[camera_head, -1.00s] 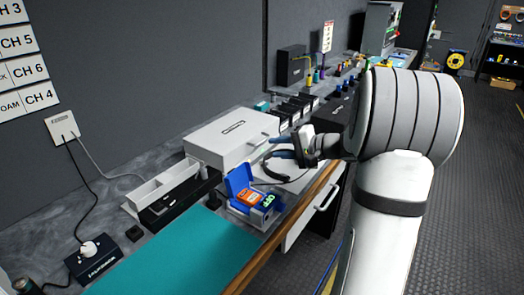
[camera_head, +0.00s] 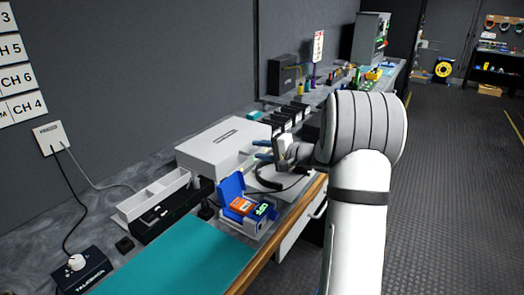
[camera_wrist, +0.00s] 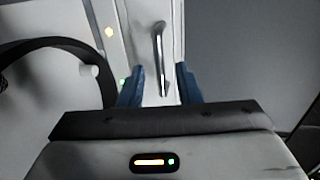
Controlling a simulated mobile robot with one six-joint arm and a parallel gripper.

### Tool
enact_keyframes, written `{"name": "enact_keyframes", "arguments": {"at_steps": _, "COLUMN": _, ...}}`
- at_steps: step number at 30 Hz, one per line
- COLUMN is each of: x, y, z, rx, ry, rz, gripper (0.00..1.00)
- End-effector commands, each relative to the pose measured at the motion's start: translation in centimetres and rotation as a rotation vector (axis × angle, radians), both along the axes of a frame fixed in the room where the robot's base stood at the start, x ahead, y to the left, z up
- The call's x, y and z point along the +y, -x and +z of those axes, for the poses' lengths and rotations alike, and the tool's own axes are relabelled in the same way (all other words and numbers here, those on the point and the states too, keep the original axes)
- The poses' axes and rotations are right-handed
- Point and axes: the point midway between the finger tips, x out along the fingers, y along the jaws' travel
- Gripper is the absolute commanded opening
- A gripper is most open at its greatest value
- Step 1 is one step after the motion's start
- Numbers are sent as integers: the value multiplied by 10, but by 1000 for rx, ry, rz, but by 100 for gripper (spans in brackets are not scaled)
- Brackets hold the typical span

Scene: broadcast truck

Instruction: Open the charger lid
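The charger appears to be the closed white box (camera_head: 215,147) with a dark label on its flat top, standing on the grey bench in the head view. In the wrist view, a slim metal bar handle (camera_wrist: 160,58) runs along a white face. My gripper (camera_head: 262,149) is at the box's front right side. Its blue fingers (camera_wrist: 160,88) are apart, and the lower end of the handle shows between them in the wrist view. No grip on the handle is visible.
A black headphone band (camera_wrist: 60,45) lies close to my fingers. An open blue case (camera_head: 235,200) with an orange item stands in front of the white box. A white tray (camera_head: 150,198) is to the left. A teal mat (camera_head: 185,255) covers the near bench.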

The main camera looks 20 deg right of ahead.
Motion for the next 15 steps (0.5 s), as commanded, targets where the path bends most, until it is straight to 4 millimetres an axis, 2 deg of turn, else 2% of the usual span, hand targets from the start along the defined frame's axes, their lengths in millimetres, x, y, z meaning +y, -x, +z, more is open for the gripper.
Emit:
{"name": "enact_keyframes", "arguments": {"at_steps": 3, "x": 0, "y": 0, "z": 0, "rx": 0, "ry": 0, "rz": 0, "gripper": 31}}
{"name": "enact_keyframes", "arguments": {"at_steps": 15, "x": 0, "y": 0, "z": 0, "rx": 0, "ry": 0, "rz": 0, "gripper": 0}}
